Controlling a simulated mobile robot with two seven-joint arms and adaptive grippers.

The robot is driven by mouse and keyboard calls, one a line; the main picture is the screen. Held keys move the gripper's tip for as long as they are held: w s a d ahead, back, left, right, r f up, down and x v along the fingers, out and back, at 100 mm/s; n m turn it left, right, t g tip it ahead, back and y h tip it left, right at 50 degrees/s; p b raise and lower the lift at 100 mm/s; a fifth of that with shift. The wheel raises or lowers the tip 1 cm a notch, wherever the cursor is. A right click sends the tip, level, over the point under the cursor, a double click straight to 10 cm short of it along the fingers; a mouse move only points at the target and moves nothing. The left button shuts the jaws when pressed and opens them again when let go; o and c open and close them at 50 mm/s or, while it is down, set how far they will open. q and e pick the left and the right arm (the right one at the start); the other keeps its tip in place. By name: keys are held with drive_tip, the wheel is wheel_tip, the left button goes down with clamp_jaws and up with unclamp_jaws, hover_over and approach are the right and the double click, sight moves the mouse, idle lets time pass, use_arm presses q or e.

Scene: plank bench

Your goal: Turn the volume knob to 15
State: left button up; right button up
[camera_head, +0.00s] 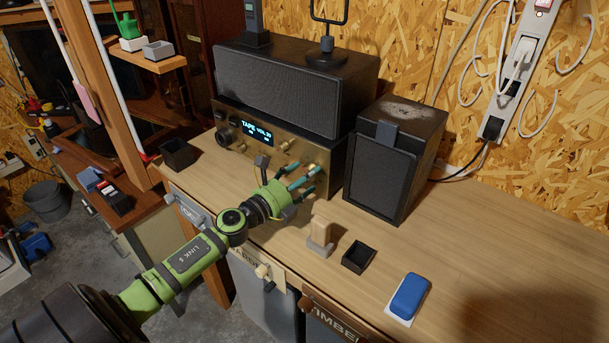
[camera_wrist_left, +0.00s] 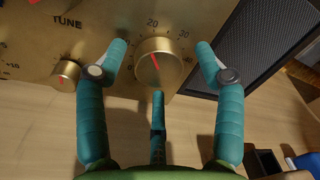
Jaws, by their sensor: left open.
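The volume knob (camera_wrist_left: 158,64) is a round brass dial in the left wrist view. A scale with 20 and 30 surrounds it, and its red pointer tilts up and left, short of the 20. It sits on the brass front of the amplifier (camera_head: 236,141), whose lit display (camera_head: 257,131) shows TAPE and a small VOL figure that is hard to read. My left gripper (camera_head: 303,179) is open before the panel's right end. In the left wrist view its teal fingers (camera_wrist_left: 161,58) stand left and right of the knob, with a third finger below; no contact is clear.
A smaller tune knob (camera_wrist_left: 65,75) is just left of the left finger. A black speaker (camera_head: 378,172) stands close on the right. A wooden piece on a grey base (camera_head: 320,236), a black tray (camera_head: 358,257) and a blue block (camera_head: 409,296) are on the bench.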

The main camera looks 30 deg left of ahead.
use_arm(q)
drive_tip(key=shift+w, duration=0.1)
drive_tip(key=shift+f, duration=0.1)
drive_tip(key=c, duration=1.1)
drive_tip(key=shift+c, duration=0.2)
drive_tip(key=shift+d+n, duration=0.1)
drive_tip(key=shift+n, duration=1)
drive_tip(key=shift+f+n, duration=0.1)
drive_tip(key=shift+n, duration=0.5)
use_arm(e)
drive_tip(key=shift+w, duration=0.35)
